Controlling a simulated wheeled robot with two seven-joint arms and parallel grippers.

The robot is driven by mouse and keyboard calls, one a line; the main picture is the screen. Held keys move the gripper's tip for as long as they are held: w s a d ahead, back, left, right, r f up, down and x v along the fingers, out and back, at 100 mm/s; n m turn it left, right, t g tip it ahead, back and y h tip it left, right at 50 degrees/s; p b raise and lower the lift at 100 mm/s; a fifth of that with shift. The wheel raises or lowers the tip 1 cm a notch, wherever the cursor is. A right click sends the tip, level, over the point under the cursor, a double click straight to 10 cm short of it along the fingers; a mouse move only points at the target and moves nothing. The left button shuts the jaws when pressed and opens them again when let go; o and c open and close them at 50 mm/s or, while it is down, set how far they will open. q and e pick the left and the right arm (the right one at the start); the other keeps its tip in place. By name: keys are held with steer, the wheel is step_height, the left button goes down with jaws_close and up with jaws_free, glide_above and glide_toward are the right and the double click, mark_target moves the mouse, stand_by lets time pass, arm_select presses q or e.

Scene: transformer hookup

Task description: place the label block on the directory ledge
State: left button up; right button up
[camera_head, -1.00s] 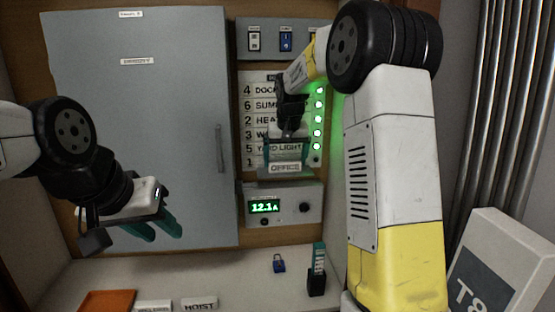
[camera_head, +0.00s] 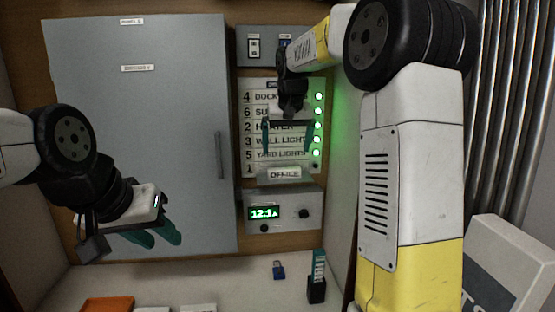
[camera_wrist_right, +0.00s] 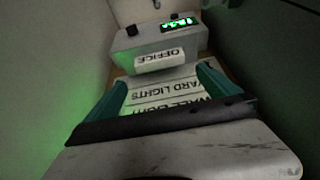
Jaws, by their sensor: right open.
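The label block reading OFFICE (camera_head: 284,173) sits at the bottom row of the directory board (camera_head: 249,128), beside the number 1. It appears to rest on the ledge just above the meter box. In the right wrist view the OFFICE block (camera_wrist_right: 160,59) stands beyond the fingertips, apart from them. My right gripper (camera_head: 288,150) is open and empty in front of the board, above the block; its teal fingers are spread in the right wrist view (camera_wrist_right: 168,85). My left gripper (camera_head: 150,236) is in front of the grey cabinet door, its teal fingers seen at an angle.
The meter box (camera_head: 284,207) with a lit display is below the board. On the shelf are a blue padlock (camera_head: 279,269), a black holder (camera_head: 317,289) with a teal item, an orange object (camera_head: 107,304) and white blocks. A grey cabinet (camera_head: 150,120) fills the left.

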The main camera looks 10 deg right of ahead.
steer(key=s+d+r+y, duration=0.2)
steer(key=s, duration=1.5)
steer(key=s+f, duration=0.4)
steer(key=s, duration=0.3)
steer(key=s+a+f+t, duration=0.1)
steer(key=s+f, duration=0.3)
steer(key=s, duration=0.3)
steer(key=shift+s+a+n+t, duration=0.25)
steer(key=shift+s+n+t, duration=0.05)
steer(key=shift+s, duration=0.1)
steer(key=shift+r, duration=0.1)
